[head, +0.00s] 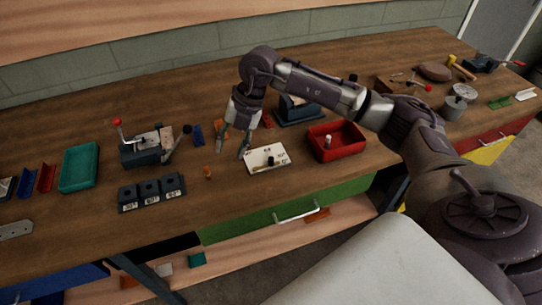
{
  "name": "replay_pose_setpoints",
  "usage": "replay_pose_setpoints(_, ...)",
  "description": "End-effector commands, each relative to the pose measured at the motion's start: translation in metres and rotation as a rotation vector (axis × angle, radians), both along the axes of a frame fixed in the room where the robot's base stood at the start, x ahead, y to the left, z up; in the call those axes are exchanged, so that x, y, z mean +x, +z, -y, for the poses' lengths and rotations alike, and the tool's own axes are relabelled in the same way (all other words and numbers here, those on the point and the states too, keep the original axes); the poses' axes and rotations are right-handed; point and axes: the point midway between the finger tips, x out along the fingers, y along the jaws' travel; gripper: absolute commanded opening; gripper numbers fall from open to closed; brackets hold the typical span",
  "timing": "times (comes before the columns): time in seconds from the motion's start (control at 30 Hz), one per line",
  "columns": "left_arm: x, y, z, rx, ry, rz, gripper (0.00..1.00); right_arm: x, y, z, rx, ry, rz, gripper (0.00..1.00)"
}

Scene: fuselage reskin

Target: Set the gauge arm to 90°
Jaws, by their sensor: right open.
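A white gauge plate (281,152) lies flat near the front edge of the bench. A thin arm with a small dark upright knob (270,160) sits on it. The plate's markings are too small to read, so I cannot tell the angle of the arm. My right gripper (232,153) points down just left of the plate, with its two fingers apart and nothing between them. It appears to be above the bench and apart from the knob. My left gripper is not in view.
A red tray (350,147) stands right of the plate, and a small orange peg (208,172) stands left of it. A blue-grey block (297,114) stands behind the plate.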

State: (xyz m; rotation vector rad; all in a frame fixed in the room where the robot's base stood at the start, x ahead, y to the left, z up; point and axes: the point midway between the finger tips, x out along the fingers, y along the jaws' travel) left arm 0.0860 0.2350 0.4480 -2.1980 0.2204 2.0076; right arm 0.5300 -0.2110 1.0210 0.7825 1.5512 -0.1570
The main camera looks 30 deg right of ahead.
Motion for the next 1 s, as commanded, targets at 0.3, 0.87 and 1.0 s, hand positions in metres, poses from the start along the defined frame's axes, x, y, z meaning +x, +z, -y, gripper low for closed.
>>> replay_pose_setpoints(0.3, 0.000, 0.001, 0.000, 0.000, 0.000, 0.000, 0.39, 0.001, 0.020, 0.116, -0.385, -0.223, -0.111, 0.43)
replay_pose_setpoints(0.87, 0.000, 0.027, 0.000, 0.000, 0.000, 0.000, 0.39, 0.000, -0.082, 0.114, -0.382, -0.219, -0.113, 0.43)
replay_pose_setpoints(1.0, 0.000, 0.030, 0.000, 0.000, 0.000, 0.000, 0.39, 0.000, -0.101, 0.113, -0.380, -0.218, -0.112, 0.43)
